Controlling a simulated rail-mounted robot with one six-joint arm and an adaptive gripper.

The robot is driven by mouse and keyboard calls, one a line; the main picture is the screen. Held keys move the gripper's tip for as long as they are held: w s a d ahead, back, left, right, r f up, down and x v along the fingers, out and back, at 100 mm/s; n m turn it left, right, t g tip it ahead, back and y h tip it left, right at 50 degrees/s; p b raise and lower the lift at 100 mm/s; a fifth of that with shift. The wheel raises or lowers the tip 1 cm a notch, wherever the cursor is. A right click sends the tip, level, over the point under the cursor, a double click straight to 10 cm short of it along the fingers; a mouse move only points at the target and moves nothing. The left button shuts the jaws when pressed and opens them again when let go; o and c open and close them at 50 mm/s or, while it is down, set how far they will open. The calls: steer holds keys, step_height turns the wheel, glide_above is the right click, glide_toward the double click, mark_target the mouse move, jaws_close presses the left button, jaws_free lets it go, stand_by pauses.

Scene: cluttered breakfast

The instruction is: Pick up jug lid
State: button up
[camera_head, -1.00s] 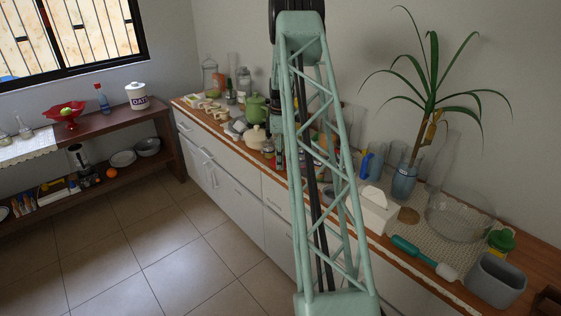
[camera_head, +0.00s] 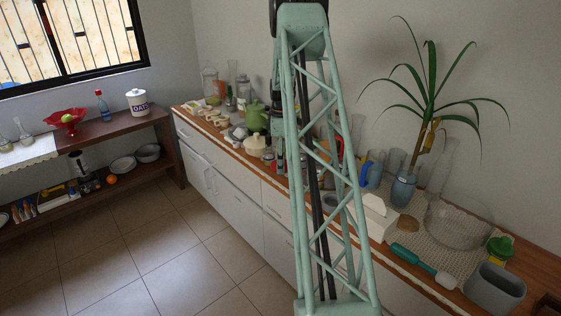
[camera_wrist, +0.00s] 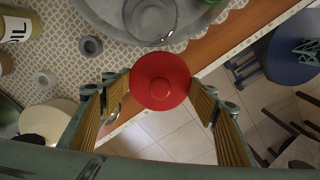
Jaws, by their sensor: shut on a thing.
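A round red lid (camera_wrist: 160,80) with a small knob in its middle shows in the wrist view. I take it to be the jug lid. My gripper (camera_wrist: 159,88) has one finger on each side of it and is shut on it at its left and right edges. The lid appears above the counter's front edge, with the floor showing below it. In the head view my lattice arm covers the middle of the counter, and the lid and fingertips cannot be made out there.
The counter is crowded. A green kettle (camera_head: 257,118) and a cream pot (camera_head: 256,146) stand left of my arm. A white box (camera_head: 378,216), a potted plant (camera_head: 404,186), a glass bowl (camera_head: 459,222) and a grey container (camera_head: 495,288) stand to the right. The tiled floor (camera_head: 150,245) in front is clear.

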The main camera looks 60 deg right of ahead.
steer(key=s+a+r+p, duration=0.1)
steer(key=s+a, duration=0.8)
steer(key=shift+s+a+r, duration=0.15)
steer(key=shift+s+a, duration=0.05)
